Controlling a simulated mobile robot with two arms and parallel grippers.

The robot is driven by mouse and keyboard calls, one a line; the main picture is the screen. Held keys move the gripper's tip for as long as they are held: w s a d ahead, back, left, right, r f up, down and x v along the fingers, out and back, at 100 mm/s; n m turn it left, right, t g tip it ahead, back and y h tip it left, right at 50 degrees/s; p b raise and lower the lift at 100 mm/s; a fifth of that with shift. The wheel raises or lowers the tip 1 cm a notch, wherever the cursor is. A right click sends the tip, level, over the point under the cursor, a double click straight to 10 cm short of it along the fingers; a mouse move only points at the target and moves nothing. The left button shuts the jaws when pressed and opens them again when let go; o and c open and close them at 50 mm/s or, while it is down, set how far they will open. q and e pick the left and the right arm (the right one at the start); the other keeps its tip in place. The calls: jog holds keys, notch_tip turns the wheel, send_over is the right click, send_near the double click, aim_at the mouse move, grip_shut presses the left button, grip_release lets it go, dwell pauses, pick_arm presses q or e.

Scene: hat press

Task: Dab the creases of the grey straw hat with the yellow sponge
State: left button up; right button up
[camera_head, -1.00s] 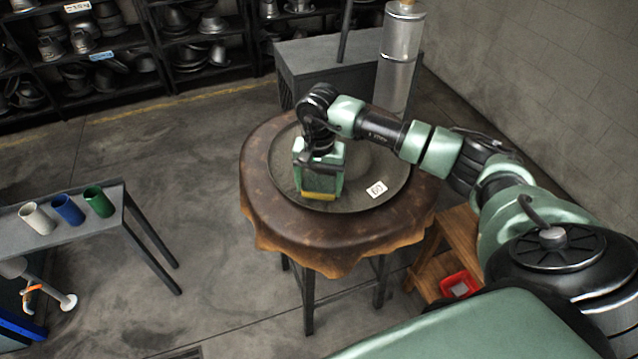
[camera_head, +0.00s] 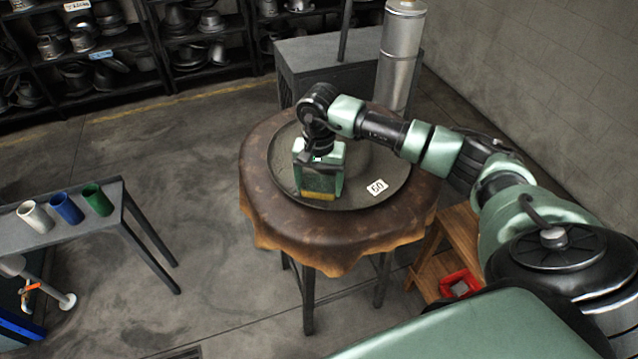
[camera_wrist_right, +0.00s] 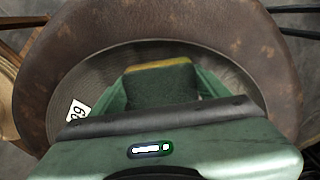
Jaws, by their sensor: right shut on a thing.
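The grey straw hat (camera_head: 352,198) lies on a round, leather-topped table, its wide round brim showing as a grey disc. A white number tag (camera_head: 377,187) sits on its right front part. The hat also shows in the wrist view (camera_wrist_right: 100,80), partly covered by my gripper. My right gripper (camera_head: 318,178) is over the left part of the hat, pointing down. It is shut on the yellow sponge (camera_head: 318,196), which has a dark green face and a yellow edge. The sponge also shows between the fingers in the wrist view (camera_wrist_right: 160,85). Whether it touches the hat is hidden. My left gripper is not in view.
The round table (camera_head: 300,232) has a ragged leather edge. A metal cylinder (camera_head: 398,70) and grey cabinet (camera_head: 325,65) stand behind. A wooden stand with a red object (camera_head: 461,280) is at right. A side table with three tubes (camera_head: 67,208) is at left.

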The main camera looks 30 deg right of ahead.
jog(key=shift+f+b, duration=0.1)
jog(key=shift+b, duration=0.2)
dwell(0.8)
dwell(0.6)
jog(key=shift+r+p, duration=0.55)
jog(key=shift+r, duration=0.4)
notch_tip(320, 180, up, 12)
jog(key=p, duration=0.6)
jog(key=shift+r, duration=0.1)
dwell(0.4)
jog(key=shift+r+m+b, duration=0.5)
jog(key=shift+m+b, duration=0.2)
jog(key=shift+m, duration=0.5)
